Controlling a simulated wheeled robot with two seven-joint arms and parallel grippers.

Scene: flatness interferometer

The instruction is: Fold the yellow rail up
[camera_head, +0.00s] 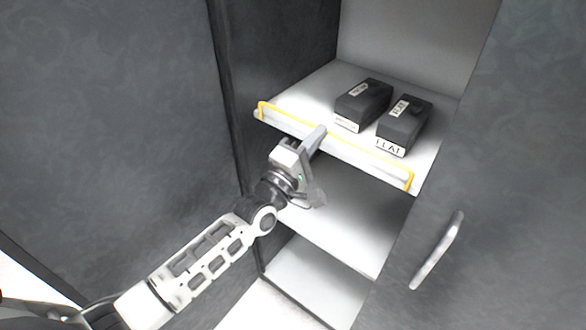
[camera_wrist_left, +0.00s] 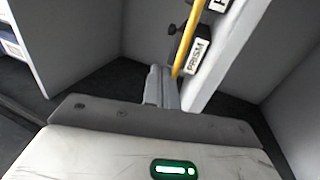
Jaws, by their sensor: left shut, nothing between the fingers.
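The yellow rail (camera_head: 372,160) runs along the front edge of the upper shelf (camera_head: 285,98), with a short bent arm at each end. Its long bar shows above the white front lip, but I cannot tell its exact tilt. My left gripper (camera_head: 318,133) is shut and empty, its fingertips at the middle of the rail and covering a short piece of it. In the left wrist view the rail (camera_wrist_left: 187,36) comes down right beside the shut fingers (camera_wrist_left: 161,88); I cannot tell whether they touch. My right gripper is not in view.
Two dark boxes stand on the upper shelf behind the rail: one labelled FLAT (camera_head: 405,122), one labelled PRISM (camera_head: 364,101). A lower shelf (camera_head: 345,225) and the cabinet floor (camera_head: 315,285) look empty. A door with a handle (camera_head: 437,250) stands at the right; a dark panel (camera_head: 120,110) fills the left.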

